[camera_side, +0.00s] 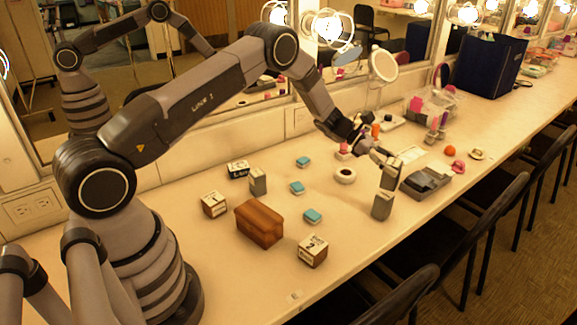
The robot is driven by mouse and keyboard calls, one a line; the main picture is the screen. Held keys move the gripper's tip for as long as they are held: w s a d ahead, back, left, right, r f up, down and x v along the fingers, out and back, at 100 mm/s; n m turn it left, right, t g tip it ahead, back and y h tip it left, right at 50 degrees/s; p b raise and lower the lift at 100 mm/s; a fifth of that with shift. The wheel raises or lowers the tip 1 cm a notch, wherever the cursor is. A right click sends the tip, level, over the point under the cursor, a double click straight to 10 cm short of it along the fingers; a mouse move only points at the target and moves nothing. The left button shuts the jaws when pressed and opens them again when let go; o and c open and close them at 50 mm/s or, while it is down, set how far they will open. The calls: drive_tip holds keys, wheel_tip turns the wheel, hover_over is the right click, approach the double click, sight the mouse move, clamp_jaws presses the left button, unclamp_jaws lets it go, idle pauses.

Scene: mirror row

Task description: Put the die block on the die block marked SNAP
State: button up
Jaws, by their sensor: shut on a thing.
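My gripper (386,163) is shut on a grey-green block, the die block (391,174), and holds it upright at the right of the work area. A similar grey-green block (382,206) stands on the counter just below it, a little to the left in the picture. I cannot tell whether the two touch. A third grey block (258,181) stands farther left, apart from my gripper. I cannot read the word SNAP on any block, so which one is so marked is unclear.
On the counter (345,215) are a brown wooden box (259,223), two pale marked cubes (214,204) (313,250), several small blue blocks (313,216), a white ring-shaped item (345,176) and a dark grey tray (426,182). Mirrors line the back; chairs stand along the front edge.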

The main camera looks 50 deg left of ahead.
drive_tip(key=shift+f, duration=1.25)
drive_tip(key=shift+f, duration=0.15)
drive_tip(key=o, duration=1.2)
